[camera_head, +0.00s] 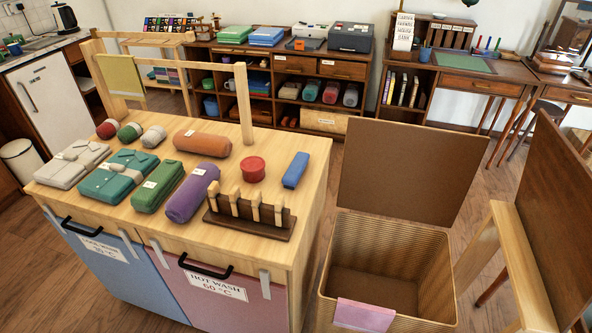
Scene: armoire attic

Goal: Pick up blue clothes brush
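A small blue oblong block (296,171), which looks like the blue clothes brush, lies near the right end of the wooden sorting cabinet's top (307,196). Its bristles cannot be made out. It lies apart from the round red tin (252,169) on its left and from the wooden peg rack (246,216) in front of it. Neither of my grippers is in the head view.
Purple (193,193), green (157,187) and orange (202,142) rolls and folded bundles crowd the left of the top. A wooden rail frame (244,104) rises at its back. An open wicker hamper (390,231) stands right. A tilted brown panel (556,205) is farther right.

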